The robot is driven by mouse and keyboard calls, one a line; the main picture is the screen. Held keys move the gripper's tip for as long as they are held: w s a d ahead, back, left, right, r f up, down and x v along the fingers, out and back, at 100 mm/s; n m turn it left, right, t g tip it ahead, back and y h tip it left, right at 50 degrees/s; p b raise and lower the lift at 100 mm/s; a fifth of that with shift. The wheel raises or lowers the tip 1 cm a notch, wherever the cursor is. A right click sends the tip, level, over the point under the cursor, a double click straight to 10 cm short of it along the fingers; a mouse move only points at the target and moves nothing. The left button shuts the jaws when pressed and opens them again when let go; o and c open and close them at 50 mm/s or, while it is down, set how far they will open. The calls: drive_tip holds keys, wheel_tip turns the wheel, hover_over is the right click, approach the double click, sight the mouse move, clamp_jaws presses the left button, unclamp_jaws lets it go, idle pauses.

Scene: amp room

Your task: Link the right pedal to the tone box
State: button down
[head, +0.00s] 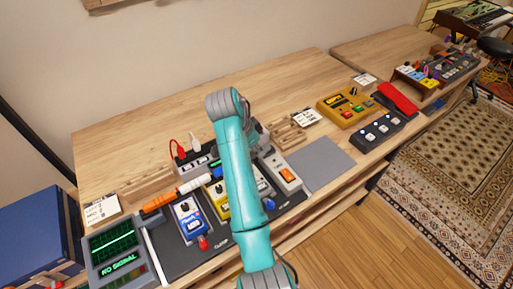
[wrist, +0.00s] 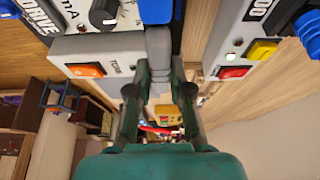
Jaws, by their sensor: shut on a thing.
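In the wrist view my gripper (wrist: 158,85) is closed on a grey plug-like piece (wrist: 158,48), between two pale boxes. The left box (wrist: 108,52) has an orange button. The right box (wrist: 225,45) has a red and a yellow button and a small green light. In the head view my arm hides the gripper and part of the pedal row. A blue pedal (head: 190,219), a yellow pedal (head: 217,202) and a pale pedal with an orange button (head: 284,172) stand on a dark board.
A screen reading NO SIGNAL (head: 115,254) stands at the left. Red and white plugs (head: 184,149) stick up behind the pedals. A grey mat (head: 320,163) lies bare right of the row. A yellow box (head: 346,106) and a dark footswitch (head: 384,132) stand further right.

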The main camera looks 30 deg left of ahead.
drive_tip(key=c, duration=0.6)
unclamp_jaws()
idle(0.3)
